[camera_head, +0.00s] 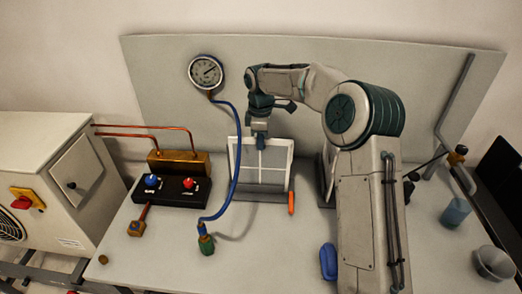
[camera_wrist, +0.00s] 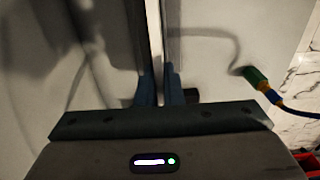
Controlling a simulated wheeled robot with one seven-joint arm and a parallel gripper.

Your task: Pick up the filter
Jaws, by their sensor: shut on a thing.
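The filter (camera_head: 274,168) is a pale square panel with a white frame and a cross bar, standing upright near the middle of the bench in the head view. My gripper (camera_head: 261,142) reaches it from above and is shut on its top edge. In the wrist view the two blue fingers (camera_wrist: 160,92) sit on either side of the thin filter edge (camera_wrist: 154,40). I cannot tell whether the filter's lower edge, by a grey strip, still touches the bench.
A blue hose runs from the gauge (camera_head: 205,72) to a green fitting (camera_head: 206,244), passing close left of the filter. An orange-handled item (camera_head: 291,203) is at its lower right. A valve block (camera_head: 171,189) stands left. A blue object (camera_head: 328,262) lies in front.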

